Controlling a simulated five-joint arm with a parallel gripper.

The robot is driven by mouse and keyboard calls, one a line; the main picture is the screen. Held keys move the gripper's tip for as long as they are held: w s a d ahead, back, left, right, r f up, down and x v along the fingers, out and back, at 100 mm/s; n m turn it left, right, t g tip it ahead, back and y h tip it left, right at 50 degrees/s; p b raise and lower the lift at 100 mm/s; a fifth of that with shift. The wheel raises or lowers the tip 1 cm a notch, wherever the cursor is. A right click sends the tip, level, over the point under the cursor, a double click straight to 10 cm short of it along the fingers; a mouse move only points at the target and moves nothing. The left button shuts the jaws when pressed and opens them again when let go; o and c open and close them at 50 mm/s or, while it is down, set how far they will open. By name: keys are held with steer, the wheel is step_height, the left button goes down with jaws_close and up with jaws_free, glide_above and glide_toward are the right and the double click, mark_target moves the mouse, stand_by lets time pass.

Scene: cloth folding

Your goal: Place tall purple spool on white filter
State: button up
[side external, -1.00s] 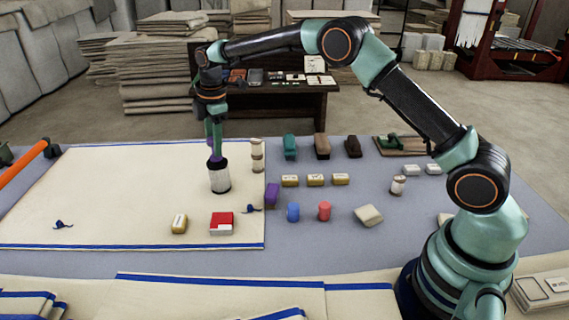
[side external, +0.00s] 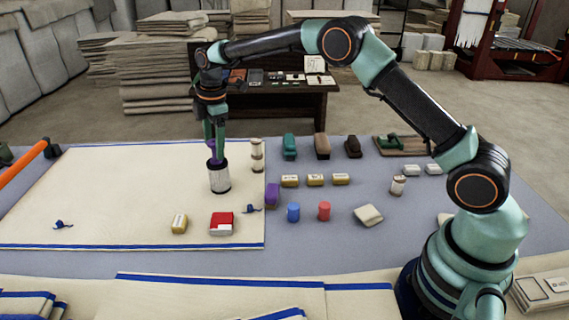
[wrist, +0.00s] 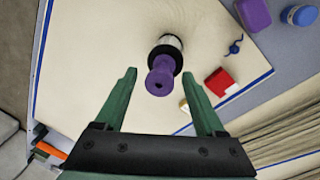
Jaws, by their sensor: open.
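The tall purple spool (wrist: 161,76) stands on top of the white filter (wrist: 170,41), a white cylinder with dark ends. In the side view the white filter (side external: 220,178) stands upright on the cream cloth, and the purple spool (side external: 213,150) shows above it, partly hidden by my gripper. My gripper (side external: 214,152) is above the filter, with its green fingers (wrist: 164,100) apart, one on each side of the spool. In the wrist view there is a gap between each finger and the spool.
A red and white box (side external: 221,223) and a yellow-labelled block (side external: 180,223) lie on the cream cloth (side external: 110,200) in front of the filter. Beige stacked spools (side external: 257,155) stand close to its right. A purple block (side external: 272,194) and a blue cylinder (side external: 293,212) are farther right.

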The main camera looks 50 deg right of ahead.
steer(key=s+d+r+m+t, duration=0.15)
steer(key=s+r, duration=0.25)
steer(key=r, duration=0.4)
steer(key=s+d+r+m+g, duration=0.1)
steer(key=s+r+m, duration=0.15)
steer(key=r, duration=0.65)
steer(key=s+d+f+m+t, duration=0.1)
steer(key=s+f+m, duration=0.1)
steer(key=s+m, duration=0.4)
steer(key=s+d+f+m+t, duration=0.2)
steer(key=s+m, duration=0.3)
steer(key=s, duration=1.2)
steer(key=shift+f+m, duration=0.2)
steer(key=shift+m, duration=0.2)
